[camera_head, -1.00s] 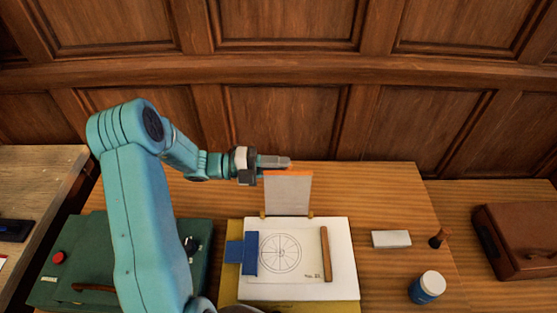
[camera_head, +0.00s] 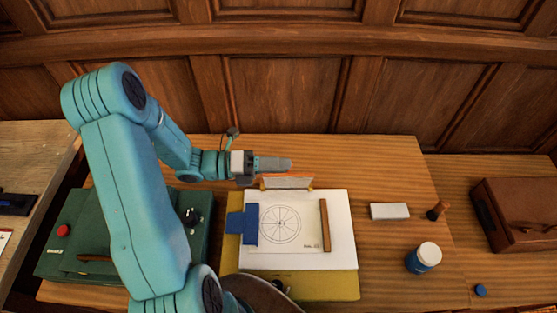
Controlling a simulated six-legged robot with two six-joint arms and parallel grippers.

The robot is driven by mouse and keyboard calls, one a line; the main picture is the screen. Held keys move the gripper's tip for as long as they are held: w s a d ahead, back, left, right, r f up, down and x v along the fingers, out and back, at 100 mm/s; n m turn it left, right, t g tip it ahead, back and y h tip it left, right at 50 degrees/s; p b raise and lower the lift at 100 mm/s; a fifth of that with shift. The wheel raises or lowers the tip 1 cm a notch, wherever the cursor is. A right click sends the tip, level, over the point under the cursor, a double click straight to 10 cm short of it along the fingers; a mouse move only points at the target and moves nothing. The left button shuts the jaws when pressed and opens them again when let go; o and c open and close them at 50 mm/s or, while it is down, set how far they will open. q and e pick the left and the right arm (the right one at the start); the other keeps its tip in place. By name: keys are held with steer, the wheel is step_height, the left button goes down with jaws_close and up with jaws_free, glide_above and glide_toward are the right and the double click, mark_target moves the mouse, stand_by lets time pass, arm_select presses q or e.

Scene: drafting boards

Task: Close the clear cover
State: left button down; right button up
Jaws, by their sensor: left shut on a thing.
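The clear cover (camera_head: 287,183) stands at the back edge of the drafting board (camera_head: 345,285), between two small yellow hinges. It looks like a thin pale strip with an orange edge, seen nearly edge-on, and is raised off the sheet. My left gripper (camera_head: 289,165) reaches in from the left and is shut on the cover at its orange edge; the exact contact is hard to see. A white sheet (camera_head: 290,258) with a wheel drawing lies on the board. My right gripper is not in view.
A blue clip (camera_head: 243,225) and a wooden strip (camera_head: 325,225) lie on the sheet. A white block (camera_head: 390,211), a brush (camera_head: 437,211) and a blue jar (camera_head: 424,258) stand at right. A green case (camera_head: 60,255) is left; a brown case (camera_head: 520,215) is far right.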

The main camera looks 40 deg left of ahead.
arm_select(q)
steer(key=c, duration=1)
jaws_free()
steer(key=p+v, duration=0.3)
steer(key=v, duration=1.3)
steer(key=shift+s+a, duration=0.2)
steer(key=shift+d, duration=0.15)
